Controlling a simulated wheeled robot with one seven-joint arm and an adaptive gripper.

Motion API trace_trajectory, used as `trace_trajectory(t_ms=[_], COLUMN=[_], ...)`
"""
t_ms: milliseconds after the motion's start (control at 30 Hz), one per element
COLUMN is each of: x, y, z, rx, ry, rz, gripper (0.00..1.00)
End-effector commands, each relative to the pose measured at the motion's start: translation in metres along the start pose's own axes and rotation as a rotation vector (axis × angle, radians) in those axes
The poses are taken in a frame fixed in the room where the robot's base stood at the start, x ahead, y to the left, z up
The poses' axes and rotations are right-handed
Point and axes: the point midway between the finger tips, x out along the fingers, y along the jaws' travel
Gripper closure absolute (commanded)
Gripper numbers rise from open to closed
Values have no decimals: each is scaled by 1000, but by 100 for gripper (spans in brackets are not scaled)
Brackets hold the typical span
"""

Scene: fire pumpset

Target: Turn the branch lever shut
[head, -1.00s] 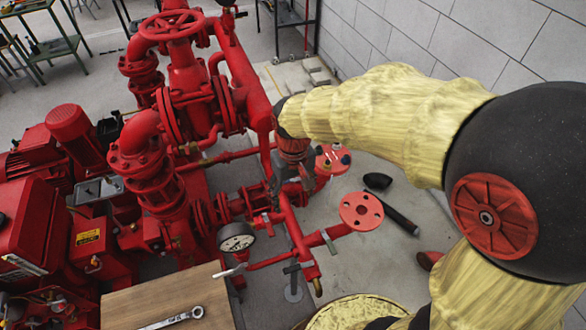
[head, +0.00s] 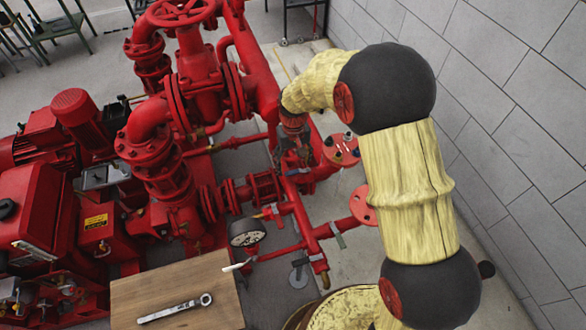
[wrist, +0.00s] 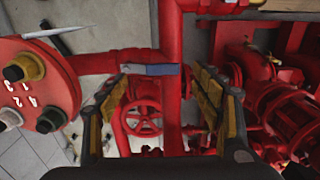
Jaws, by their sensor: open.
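In the wrist view, a short blue-grey lever (wrist: 148,69) lies across a red pipe, beyond and between my fingertips; it looks like the branch lever. My gripper (wrist: 162,92) is open, one finger on each side of the picture, with a gap around the lever. Whether the fingers are level with the lever or still short of it I cannot tell. A small red handwheel (wrist: 143,118) shows between the fingers, below the lever. In the head view, my gripper (head: 290,158) is small, dark and partly hidden among the red pipes, so its lever is not clear there.
A red round plate with coloured knobs (wrist: 35,88) is close to the left finger. Red pump pipework (wrist: 285,105) crowds the right side.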

Motion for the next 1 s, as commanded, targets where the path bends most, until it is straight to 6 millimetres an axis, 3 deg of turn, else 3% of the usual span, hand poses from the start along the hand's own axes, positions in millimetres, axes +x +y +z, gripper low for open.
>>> trace_trajectory(t_ms=[200, 567, 1000], x=[25, 29, 29], y=[0, 0, 0], z=[0, 0, 0], rx=[0, 0, 0], ry=[-1, -1, 0], rz=[0, 0, 0], gripper=[34, 34, 59])
